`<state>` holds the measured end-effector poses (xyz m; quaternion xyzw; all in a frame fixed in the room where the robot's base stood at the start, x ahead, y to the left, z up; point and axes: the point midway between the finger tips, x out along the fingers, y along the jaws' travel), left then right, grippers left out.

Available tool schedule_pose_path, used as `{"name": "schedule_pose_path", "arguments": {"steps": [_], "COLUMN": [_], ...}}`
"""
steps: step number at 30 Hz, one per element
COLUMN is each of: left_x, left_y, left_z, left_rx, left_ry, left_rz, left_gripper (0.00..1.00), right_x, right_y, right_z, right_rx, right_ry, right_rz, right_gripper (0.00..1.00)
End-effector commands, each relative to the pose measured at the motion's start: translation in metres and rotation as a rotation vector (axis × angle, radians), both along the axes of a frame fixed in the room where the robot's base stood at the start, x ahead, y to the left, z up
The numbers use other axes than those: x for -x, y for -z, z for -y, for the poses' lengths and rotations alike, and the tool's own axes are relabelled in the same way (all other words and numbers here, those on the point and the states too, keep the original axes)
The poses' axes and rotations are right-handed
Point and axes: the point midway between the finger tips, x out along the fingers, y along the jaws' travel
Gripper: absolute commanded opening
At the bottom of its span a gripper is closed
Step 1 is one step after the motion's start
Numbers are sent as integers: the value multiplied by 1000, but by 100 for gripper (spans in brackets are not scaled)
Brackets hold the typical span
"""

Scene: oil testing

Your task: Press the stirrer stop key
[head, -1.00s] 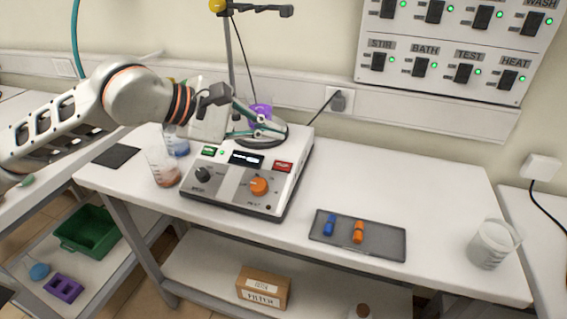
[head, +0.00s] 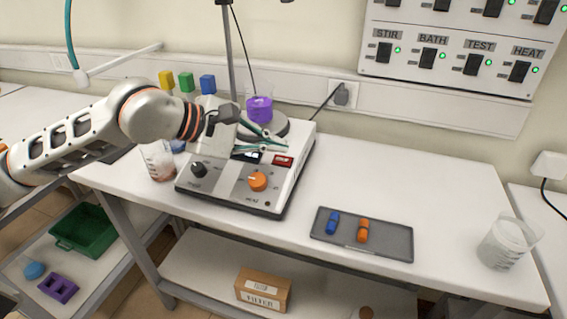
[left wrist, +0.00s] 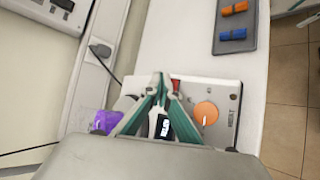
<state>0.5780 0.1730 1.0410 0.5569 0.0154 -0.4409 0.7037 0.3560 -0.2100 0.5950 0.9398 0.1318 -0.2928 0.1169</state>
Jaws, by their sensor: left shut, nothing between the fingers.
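The stirrer (head: 228,184) is a white box on the bench with an orange knob (head: 258,181), a black knob (head: 199,170) and a dark display (head: 246,157). A red key (head: 283,161), likely the stop key, is at the right of its panel. My left gripper (head: 285,148) is shut and empty, its green fingertips just above and behind the red key in the head view. In the left wrist view the fingertips (left wrist: 159,76) meet beside the partly hidden red key (left wrist: 176,85); whether they touch it I cannot tell. The green key is hidden by my arm.
A beaker of purple liquid (head: 259,108) stands on the stirrer's plate, near a vertical rod (head: 228,50). A beaker (head: 157,160) is at the left. A grey tray (head: 385,246) and an empty beaker (head: 505,245) are at the right. Bench between is clear.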

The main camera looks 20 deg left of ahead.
Motion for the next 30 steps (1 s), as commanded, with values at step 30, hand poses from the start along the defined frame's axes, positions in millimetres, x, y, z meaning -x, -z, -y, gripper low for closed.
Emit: {"name": "schedule_pose_path", "arguments": {"steps": [30], "left_x": [-7], "left_y": [19], "left_z": [1], "left_rx": [1], "left_ry": [1], "left_rz": [0], "left_gripper": [0], "right_x": [-2], "right_y": [8], "right_z": [2], "right_rx": [12], "right_ry": [-4], "right_rz": [1], "right_gripper": [47]}}
